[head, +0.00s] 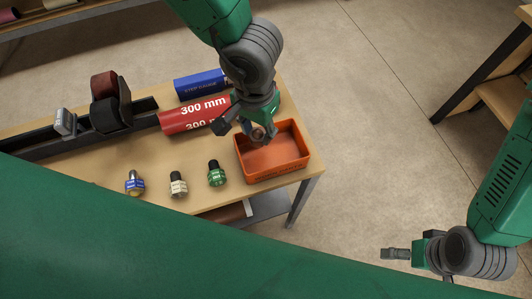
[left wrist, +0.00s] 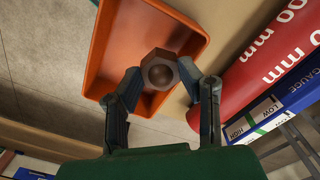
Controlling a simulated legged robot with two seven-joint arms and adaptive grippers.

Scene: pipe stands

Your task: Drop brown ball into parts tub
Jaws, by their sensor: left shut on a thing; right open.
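The orange parts tub (head: 290,170) stands on the right end of the wooden table and also shows in the left wrist view (left wrist: 103,60). My left gripper (head: 247,129) is over the tub's back left part, pointing down. In the left wrist view my left gripper (left wrist: 163,82) is shut on the brown ball (left wrist: 160,72), which looks faceted around its edge. The ball appears above the tub's inside; its exact height is hard to tell. In the head view the ball (head: 259,133) is partly hidden by the fingers. My right gripper (head: 396,253) is open and empty, off the table at lower right.
A red 300 mm cylinder (head: 182,117) and a blue step gauge box (head: 197,84) lie left of my left gripper. Blue, cream and green labelled fittings (head: 216,175) stand along the table front. A dark rail (head: 40,146) with blocks is at left.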

